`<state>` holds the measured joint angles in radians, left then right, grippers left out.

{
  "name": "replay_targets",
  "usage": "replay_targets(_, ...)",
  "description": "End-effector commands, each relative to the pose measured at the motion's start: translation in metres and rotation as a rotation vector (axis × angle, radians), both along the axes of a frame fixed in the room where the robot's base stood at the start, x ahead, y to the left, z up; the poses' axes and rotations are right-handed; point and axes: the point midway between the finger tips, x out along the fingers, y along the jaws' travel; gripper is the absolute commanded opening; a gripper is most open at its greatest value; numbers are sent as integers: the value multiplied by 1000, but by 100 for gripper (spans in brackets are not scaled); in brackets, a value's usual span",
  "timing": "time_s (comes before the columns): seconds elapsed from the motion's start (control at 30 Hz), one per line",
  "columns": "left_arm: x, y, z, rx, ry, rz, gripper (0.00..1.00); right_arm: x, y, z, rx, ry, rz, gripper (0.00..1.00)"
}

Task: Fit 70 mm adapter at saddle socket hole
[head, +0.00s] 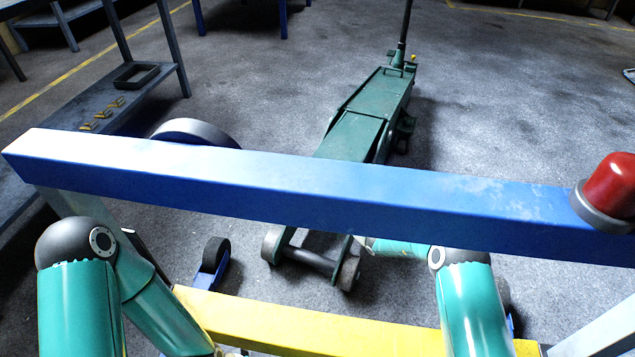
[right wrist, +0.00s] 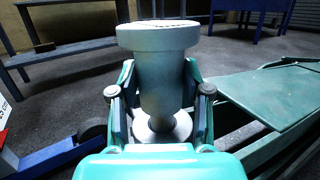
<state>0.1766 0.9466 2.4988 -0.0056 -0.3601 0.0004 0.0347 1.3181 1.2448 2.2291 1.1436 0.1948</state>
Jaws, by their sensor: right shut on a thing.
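The green trolley jack (head: 380,100) stands on the floor beyond a blue beam, its front wheels showing below the beam. Its green plate (right wrist: 275,95) fills the right of the right wrist view. I cannot make out the saddle socket hole. My right gripper (right wrist: 160,95) is shut on a pale grey adapter (right wrist: 160,62), which has a wide round head, a narrower body and a flange lower down. The adapter stands roughly upright between the fingers. In the head view the beam hides the right gripper and adapter. My left arm points down; its gripper is out of view.
The blue beam (head: 300,190) with a red cap (head: 610,185) crosses the head view in front of the jack. A yellow beam (head: 330,335) lies lower. A grey bench (head: 75,105) at left holds a dark tray (head: 136,75) and small yellowish pieces (head: 103,113). Floor right of the jack is clear.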

Motion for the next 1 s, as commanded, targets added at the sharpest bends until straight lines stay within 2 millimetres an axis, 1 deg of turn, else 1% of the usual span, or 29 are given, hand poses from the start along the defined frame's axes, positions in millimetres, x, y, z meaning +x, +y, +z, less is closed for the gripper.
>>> replay_targets(0.03,0,0,0,0,0,0,0,1,-1,4,4,-11,-1,0)
replay_targets(0.27,0,0,-2,0,0,0,0,1,-1,-1,3,-12,-1,0)
replay_targets(0.3,0,0,-1,0,0,0,0,1,-1,-1,3,-12,-2,51)
replay_targets(0.37,0,0,-1,0,0,0,0,1,-1,-1,3,-11,-2,61)
replay_targets(0.4,0,0,-1,0,0,0,0,1,-1,-1,3,-10,-1,68)
replay_targets(0.47,0,0,-1,0,0,0,0,1,0,-2,3,-9,-1,77)
replay_targets(0.67,0,0,-2,0,0,0,0,1,0,-3,3,-6,1,77)
replay_targets(0.7,0,0,-2,0,0,0,0,-1,1,-9,-1,6,2,77)
replay_targets(0.83,0,0,-1,0,0,0,0,-3,-1,-10,-1,7,2,77)
replay_targets(1.0,0,0,-1,0,0,0,0,-13,-12,-11,0,4,0,77)
